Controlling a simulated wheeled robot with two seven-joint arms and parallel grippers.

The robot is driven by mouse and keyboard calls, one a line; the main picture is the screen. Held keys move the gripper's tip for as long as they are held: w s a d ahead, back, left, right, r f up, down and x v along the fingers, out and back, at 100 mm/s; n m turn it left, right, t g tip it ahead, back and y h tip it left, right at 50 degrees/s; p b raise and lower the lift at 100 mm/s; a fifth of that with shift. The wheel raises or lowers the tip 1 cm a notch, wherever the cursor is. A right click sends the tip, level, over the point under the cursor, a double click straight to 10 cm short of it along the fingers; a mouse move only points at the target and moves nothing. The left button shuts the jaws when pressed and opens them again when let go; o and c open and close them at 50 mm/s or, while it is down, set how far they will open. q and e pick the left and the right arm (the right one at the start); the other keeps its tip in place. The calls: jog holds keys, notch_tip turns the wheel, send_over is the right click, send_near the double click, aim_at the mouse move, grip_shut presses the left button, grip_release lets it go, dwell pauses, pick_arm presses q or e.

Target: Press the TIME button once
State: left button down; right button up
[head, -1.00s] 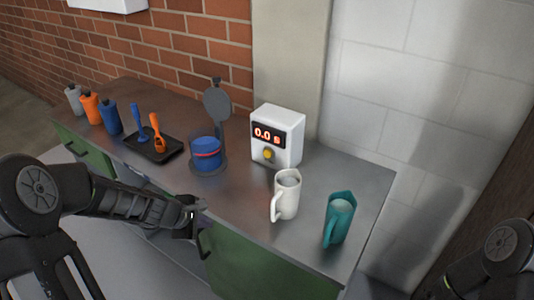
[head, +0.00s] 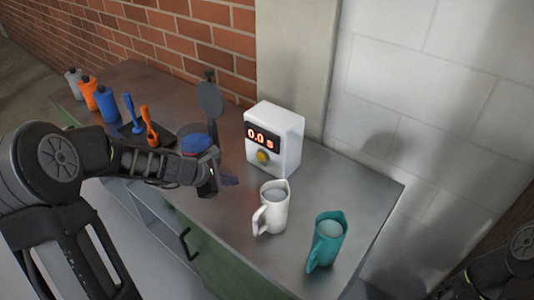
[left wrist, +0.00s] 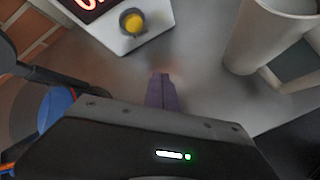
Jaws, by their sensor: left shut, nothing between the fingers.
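The white timer box (head: 287,140) stands on the metal counter and its red display (head: 261,137) reads 0.0 s. Its round yellow button (head: 263,156) is on the front face below the display. The button also shows near the top of the left wrist view (left wrist: 132,22). My left gripper (head: 228,180) is shut and empty, above the counter in front of the box, to the left of and below the button in the head view. Its purple fingertips (left wrist: 161,90) are together and apart from the button. My right arm shows at the lower right edge; its gripper is out of view.
A white jug (head: 272,208) and a teal jug (head: 326,242) stand to the right of my left gripper. A blue film tank (head: 196,139) is behind it, partly hidden. A black tray (head: 133,130) with tools and several bottles stand farther left.

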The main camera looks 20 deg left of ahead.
aim_at(261, 157)
pick_arm(q)
jog(key=shift+s+a, duration=0.1)
jog(key=shift+s, duration=0.1)
jog(key=shift+w+d+p, duration=0.5)
jog(key=shift+w+p, duration=0.1)
jog(key=shift+w, duration=0.8)
jog(key=shift+w+d+p, duration=0.5)
jog(key=shift+w+p, duration=0.15)
jog(key=shift+w, duration=0.8)
jog(key=shift+w+d+p, duration=0.5)
jog(key=shift+w+p, duration=0.1)
jog(key=shift+w, duration=0.8)
jog(key=shift+w, duration=0.1)
jog(key=shift+w+d, duration=0.15)
jog(key=shift+w, duration=0.15)
jog(key=shift+w+d+p, duration=0.15)
jog(key=shift+w+p, duration=0.25)
jog(key=shift+w, duration=0.05)
jog(key=shift+s+a+b, duration=0.3)
jog(key=shift+s+b, duration=0.3)
jog(key=shift+s, duration=0.25)
